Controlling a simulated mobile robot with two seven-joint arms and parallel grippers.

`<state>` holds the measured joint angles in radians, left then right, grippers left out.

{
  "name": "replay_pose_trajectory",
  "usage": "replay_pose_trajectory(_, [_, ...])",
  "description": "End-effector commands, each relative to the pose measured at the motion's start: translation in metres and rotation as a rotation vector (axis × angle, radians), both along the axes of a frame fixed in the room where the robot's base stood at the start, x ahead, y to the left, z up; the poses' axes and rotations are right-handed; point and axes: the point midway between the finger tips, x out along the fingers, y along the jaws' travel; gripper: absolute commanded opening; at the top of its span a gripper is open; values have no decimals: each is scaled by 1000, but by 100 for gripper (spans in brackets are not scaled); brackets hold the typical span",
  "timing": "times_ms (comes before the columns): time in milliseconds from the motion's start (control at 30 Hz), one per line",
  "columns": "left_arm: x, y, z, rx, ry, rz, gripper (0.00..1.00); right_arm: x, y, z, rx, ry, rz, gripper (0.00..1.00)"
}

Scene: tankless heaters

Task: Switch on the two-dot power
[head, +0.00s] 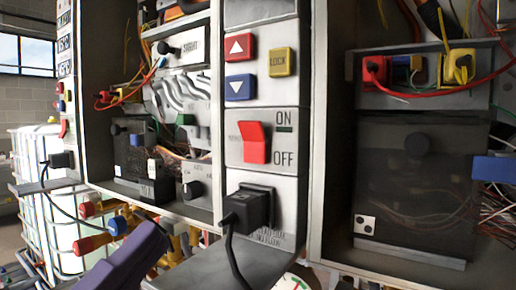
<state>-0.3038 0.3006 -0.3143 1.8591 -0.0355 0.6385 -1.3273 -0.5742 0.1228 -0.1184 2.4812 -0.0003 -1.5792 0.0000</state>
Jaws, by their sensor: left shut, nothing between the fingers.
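A white tag with two black dots (364,225) is on the dark-fronted unit in the right cabinet. A red rocker switch (254,143) is on the grey panel left of that cabinet, with ON printed at its upper right and OFF at its lower right. The small indicator under ON looks dark; I cannot tell the rocker's position for sure. My left gripper (154,236) is purple-grey, shut and empty, at the lower left, below and left of the switch and apart from it. My right gripper is not in view.
A black plug (248,208) with a hanging cable sits below the switch. Red, blue and yellow buttons (283,62) are above it. Pipes with red and blue handles (93,243) are at the lower left. Loose wires fill the open cabinets.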

Motion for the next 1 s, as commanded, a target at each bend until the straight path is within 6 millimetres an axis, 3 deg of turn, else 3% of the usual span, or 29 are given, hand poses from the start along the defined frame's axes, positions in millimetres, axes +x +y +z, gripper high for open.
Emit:
replay_pose_trajectory(367, [8,-4,8,-1,1,-1,0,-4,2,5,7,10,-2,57])
replay_pose_trajectory(700, [59,-34,45,-3,-2,-1,0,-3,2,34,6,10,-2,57])
replay_pose_trajectory(1000, [96,-56,67,-2,2,-1,0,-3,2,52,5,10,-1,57])
